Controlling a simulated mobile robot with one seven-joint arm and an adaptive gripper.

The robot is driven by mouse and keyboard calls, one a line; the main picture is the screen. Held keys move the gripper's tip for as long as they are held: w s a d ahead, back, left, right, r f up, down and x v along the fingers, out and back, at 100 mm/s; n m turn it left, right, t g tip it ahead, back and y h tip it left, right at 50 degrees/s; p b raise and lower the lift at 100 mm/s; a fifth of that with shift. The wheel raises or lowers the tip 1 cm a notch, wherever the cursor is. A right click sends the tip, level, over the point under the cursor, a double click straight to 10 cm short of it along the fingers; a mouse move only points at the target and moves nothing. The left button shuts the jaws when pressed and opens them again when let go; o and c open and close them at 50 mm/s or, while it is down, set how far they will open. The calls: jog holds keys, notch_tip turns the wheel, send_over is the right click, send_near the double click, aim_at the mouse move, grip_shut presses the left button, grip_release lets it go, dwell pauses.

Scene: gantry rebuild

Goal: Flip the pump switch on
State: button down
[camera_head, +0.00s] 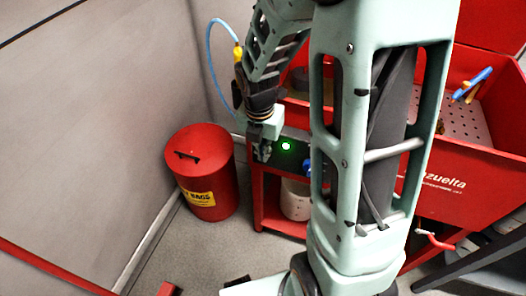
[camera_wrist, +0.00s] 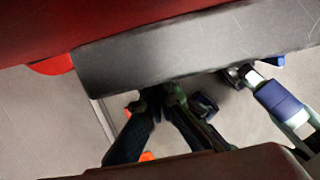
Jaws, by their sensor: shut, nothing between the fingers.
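The red parts washer (camera_head: 460,170) stands at the right with a dark control panel (camera_head: 298,133) on its front. A round green light (camera_head: 286,147) glows on the panel. I cannot make out the pump switch; my gripper or arm may hide it. My gripper (camera_head: 262,151) is shut and empty, pointing down at the panel's left end, just left of the green light. In the wrist view a grey panel face (camera_wrist: 200,48) crosses the top, and dark fingers show below it. I cannot tell whether they touch it.
A red waste can (camera_head: 203,165) with a yellow label stands on the floor left of the washer. A white bucket (camera_head: 295,200) sits on the washer's low shelf. A blue hose (camera_head: 213,60) hangs behind my arm. My arm hides much of the washer's front. A grey wall bounds the left.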

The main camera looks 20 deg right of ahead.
jog(key=shift+r+p, duration=0.8)
